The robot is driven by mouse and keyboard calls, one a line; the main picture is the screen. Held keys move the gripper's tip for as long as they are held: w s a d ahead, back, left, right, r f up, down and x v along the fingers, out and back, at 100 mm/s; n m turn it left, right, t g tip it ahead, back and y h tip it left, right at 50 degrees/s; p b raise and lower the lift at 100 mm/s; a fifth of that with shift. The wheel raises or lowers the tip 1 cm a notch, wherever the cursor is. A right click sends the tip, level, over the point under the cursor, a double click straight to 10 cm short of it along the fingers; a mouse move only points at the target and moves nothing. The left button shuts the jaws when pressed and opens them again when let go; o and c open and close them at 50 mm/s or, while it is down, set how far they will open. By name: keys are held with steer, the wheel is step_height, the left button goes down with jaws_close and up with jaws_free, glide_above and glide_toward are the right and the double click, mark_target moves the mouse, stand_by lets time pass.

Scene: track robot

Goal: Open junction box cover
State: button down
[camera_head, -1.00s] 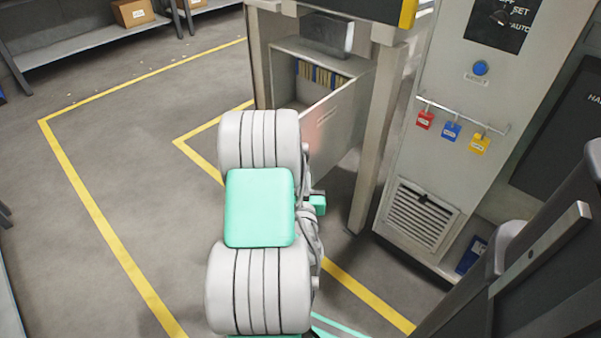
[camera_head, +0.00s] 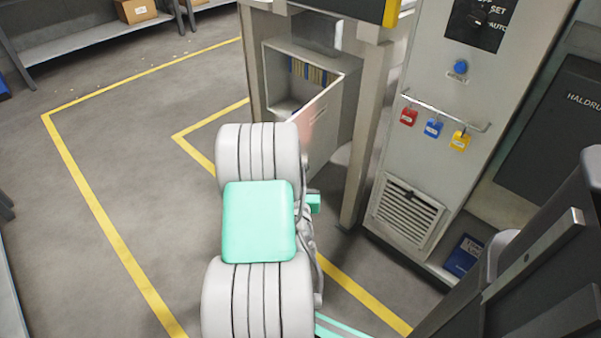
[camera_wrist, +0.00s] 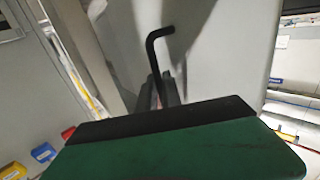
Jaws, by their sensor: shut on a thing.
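The junction box (camera_head: 272,80) is a grey box between the legs of the frame. Its interior shows a row of yellow and dark parts (camera_head: 312,72). The light grey cover (camera_head: 318,112) stands open, swung out toward me; its lower part is hidden behind my arm. In the head view my gripper is hidden by my own arm. In the wrist view my gripper (camera_wrist: 165,90) is shut on a black bent rod (camera_wrist: 154,62), which rises in front of a pale panel (camera_wrist: 220,55). I cannot tell whether the rod is fixed to the cover.
A grey cabinet (camera_head: 425,110) stands right of the box, with red, blue and yellow padlocks (camera_head: 434,129) on a rail and a vent (camera_head: 408,211) below. A frame post (camera_head: 365,150) stands between. Floor at left, marked with yellow lines, is clear.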

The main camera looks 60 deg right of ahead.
steer(key=c, duration=1.8)
jaws_free()
steer(key=shift+r, duration=0.1)
steer(key=shift+a, duration=0.1)
steer(key=v, duration=0.7)
steer(key=shift+s+a+b, duration=0.15)
steer(key=shift+a+b, duration=0.15)
